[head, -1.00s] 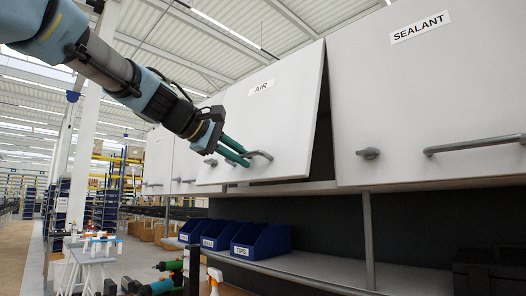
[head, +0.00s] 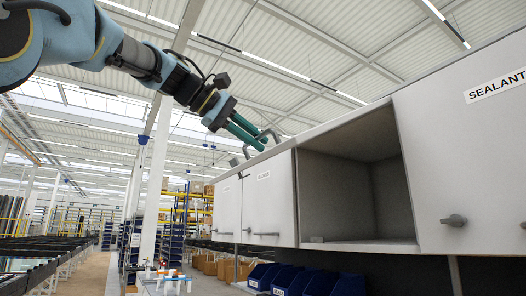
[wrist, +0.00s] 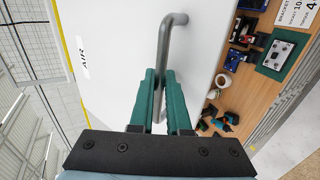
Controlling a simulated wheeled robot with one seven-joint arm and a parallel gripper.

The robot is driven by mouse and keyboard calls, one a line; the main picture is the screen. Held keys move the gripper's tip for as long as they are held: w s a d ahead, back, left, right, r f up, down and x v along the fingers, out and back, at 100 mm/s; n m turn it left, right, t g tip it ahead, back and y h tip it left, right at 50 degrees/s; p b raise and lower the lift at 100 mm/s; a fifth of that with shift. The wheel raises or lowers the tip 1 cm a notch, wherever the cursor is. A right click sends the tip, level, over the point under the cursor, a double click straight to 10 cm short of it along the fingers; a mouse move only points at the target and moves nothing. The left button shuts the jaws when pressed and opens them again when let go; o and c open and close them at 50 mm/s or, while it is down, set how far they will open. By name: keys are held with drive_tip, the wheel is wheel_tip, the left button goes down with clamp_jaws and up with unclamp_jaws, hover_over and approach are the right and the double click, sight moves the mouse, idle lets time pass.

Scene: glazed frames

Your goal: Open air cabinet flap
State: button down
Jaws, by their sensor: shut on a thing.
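The air cabinet flap (wrist: 115,45) is white and carries an "AIR" label (wrist: 83,58) in the wrist view. It is raised, and in the head view it is seen nearly edge-on above the opening. The air cabinet (head: 345,190) is open below it, and its grey interior looks empty. The flap's grey bar handle (wrist: 173,42) stands out from its face. My gripper (wrist: 161,78) has its green fingers closed around the handle. In the head view my gripper (head: 256,142) is at the cabinet's top edge.
The sealant cabinet (head: 460,160) to the right is shut, with a grey handle. Shut white cabinets (head: 268,195) stand to the left. Blue bins (head: 300,279) sit on the shelf below. The wrist view shows a wooden bench (wrist: 248,80) with tools. Open space lies left of the cabinets.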

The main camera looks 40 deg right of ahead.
drive_tip(key=shift+y, duration=0.9)
drive_tip(key=shift+a+r+p, duration=0.2)
drive_tip(key=shift+r, duration=0.65)
drive_tip(key=shift+a+r+p, duration=0.2)
drive_tip(key=shift+a+r, duration=0.05)
drive_tip(key=shift+r, duration=0.6)
drive_tip(key=shift+a+r+p, duration=0.2)
drive_tip(key=shift+r, duration=0.65)
drive_tip(key=c, duration=1.2)
unclamp_jaws()
drive_tip(key=shift+d, duration=0.15)
drive_tip(key=shift+o, duration=0.2)
